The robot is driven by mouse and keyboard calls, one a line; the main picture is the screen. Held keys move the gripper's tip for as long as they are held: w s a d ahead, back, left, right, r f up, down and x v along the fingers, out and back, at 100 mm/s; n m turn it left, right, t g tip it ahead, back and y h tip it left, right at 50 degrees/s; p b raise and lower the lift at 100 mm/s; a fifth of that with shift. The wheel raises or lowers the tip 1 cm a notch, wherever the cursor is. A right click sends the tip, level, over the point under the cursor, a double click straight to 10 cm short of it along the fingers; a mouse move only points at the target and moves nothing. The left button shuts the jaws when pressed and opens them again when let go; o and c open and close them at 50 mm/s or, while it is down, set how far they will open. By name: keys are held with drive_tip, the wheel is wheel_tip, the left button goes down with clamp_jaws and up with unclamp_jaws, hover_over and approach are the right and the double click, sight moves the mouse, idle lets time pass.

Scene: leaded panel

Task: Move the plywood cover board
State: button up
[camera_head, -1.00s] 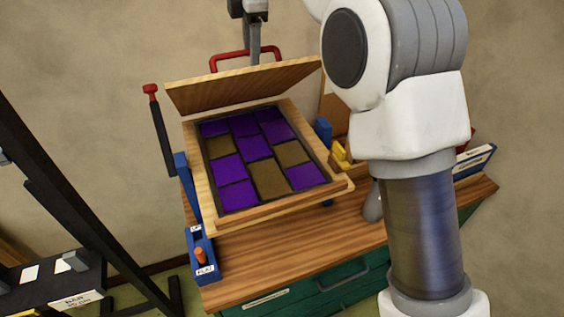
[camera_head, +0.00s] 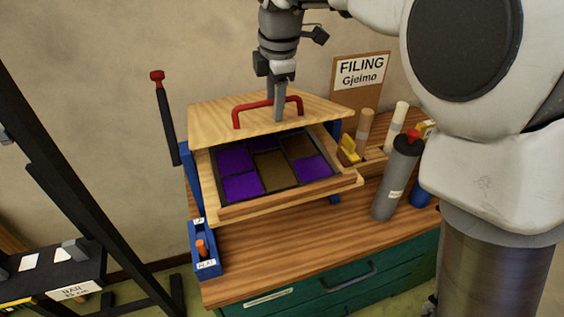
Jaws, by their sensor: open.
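The plywood cover board (camera_head: 215,114) has a red handle (camera_head: 268,103) on top. It lies over the rear part of the leaded panel, and whether it is fully flat is hard to tell. The leaded panel (camera_head: 270,172), with purple and brown panes, shows in front of the board inside a wooden frame (camera_head: 285,203). My gripper (camera_head: 278,112) points down at the middle of the red handle with its jaws open. The fingers look close to the handle bar; contact cannot be told.
The frame sits on blue supports above a wooden bench (camera_head: 280,240). A blue lever box (camera_head: 205,252) stands front left. A grey bottle (camera_head: 398,178), a yellow item (camera_head: 348,148) and a filing sign (camera_head: 361,78) are to the right. A black rack (camera_head: 60,272) stands at left.

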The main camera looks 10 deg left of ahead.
drive_tip(key=s+f+b, duration=0.1)
drive_tip(key=f+b, duration=0.1)
drive_tip(key=f, duration=0.1)
drive_tip(key=s+d+f+b, duration=0.1)
drive_tip(key=f+b, duration=0.2)
drive_tip(key=f, duration=0.1)
drive_tip(key=s+d+f+b, duration=0.1)
drive_tip(key=f+b, duration=0.2)
drive_tip(key=shift+f, duration=0.2)
drive_tip(key=r, duration=1)
drive_tip(key=shift+w+a+r, duration=0.35)
drive_tip(key=shift+a, duration=0.05)
wheel_tip(320, 180, up, 9)
drive_tip(key=s+d, duration=0.1)
drive_tip(key=s, duration=0.1)
wheel_tip(320, 180, down, 17)
drive_tip(key=w+b, duration=0.1)
drive_tip(key=b, duration=0.2)
drive_tip(key=shift+w+a+g+h, duration=0.3)
drive_tip(key=shift+w+g, duration=0.05)
drive_tip(key=shift+g, duration=0.05)
clamp_jaws()
drive_tip(key=shift+r, duration=0.1)
